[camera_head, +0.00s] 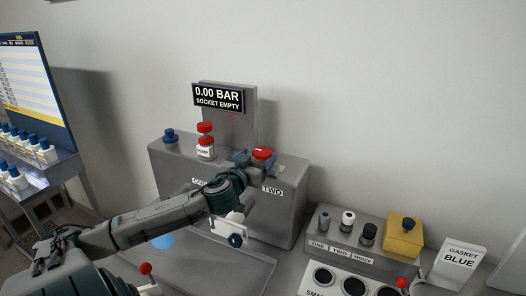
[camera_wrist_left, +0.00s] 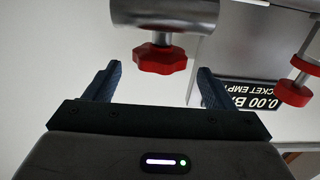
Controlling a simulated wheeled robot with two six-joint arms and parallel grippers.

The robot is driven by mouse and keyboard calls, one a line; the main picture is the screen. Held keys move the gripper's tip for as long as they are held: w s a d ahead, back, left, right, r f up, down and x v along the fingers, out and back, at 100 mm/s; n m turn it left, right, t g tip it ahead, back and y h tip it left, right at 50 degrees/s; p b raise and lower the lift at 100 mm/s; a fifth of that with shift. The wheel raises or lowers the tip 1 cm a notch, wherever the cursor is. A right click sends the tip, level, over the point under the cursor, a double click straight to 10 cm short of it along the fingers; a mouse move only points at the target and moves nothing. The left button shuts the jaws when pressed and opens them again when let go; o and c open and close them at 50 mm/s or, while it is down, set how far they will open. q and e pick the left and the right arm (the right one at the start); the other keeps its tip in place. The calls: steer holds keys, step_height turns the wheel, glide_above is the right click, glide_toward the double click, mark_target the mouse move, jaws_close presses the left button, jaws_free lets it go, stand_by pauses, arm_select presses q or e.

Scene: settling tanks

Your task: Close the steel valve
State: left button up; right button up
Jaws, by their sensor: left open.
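A red lobed knob (camera_head: 264,152) sits on the grey console near the label TWO. In the left wrist view the red knob (camera_wrist_left: 160,59) is on the end of a grey steel cylinder (camera_wrist_left: 165,13), which I take to be the steel valve. My left gripper (camera_head: 250,157) is right at this knob in the head view. In the left wrist view the gripper (camera_wrist_left: 158,78) is open, and the knob lies between and slightly beyond its fingertips, with gaps on both sides. My arm hides part of the console front. My right gripper does not show.
A white-bodied fitting with red parts (camera_head: 205,147) and a blue knob (camera_head: 170,135) stand left on the console (camera_head: 285,205). A sign (camera_head: 218,97) reads 0.00 BAR, SOCKET EMPTY. A rack of small parts (camera_head: 335,245) and a yellow box (camera_head: 403,240) stand right.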

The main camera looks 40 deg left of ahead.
mark_target(263, 151)
arm_select(q)
steer(key=p+x, duration=0.1)
steer(key=x, duration=0.2)
steer(key=shift+r, duration=0.2)
steer(key=shift+w+a+f+p, duration=0.1)
steer(key=shift+w+a+p, duration=0.1)
steer(key=shift+w+p, duration=0.25)
steer(key=shift+w+f, duration=0.1)
steer(key=shift+w, duration=0.25)
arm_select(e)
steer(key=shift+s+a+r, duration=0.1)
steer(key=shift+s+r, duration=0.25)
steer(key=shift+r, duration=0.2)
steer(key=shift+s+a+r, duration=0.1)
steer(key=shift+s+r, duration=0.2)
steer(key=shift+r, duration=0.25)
arm_select(q)
steer(key=shift+c, duration=0.5)
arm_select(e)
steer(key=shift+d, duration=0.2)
arm_select(q)
steer(key=c, duration=0.9)
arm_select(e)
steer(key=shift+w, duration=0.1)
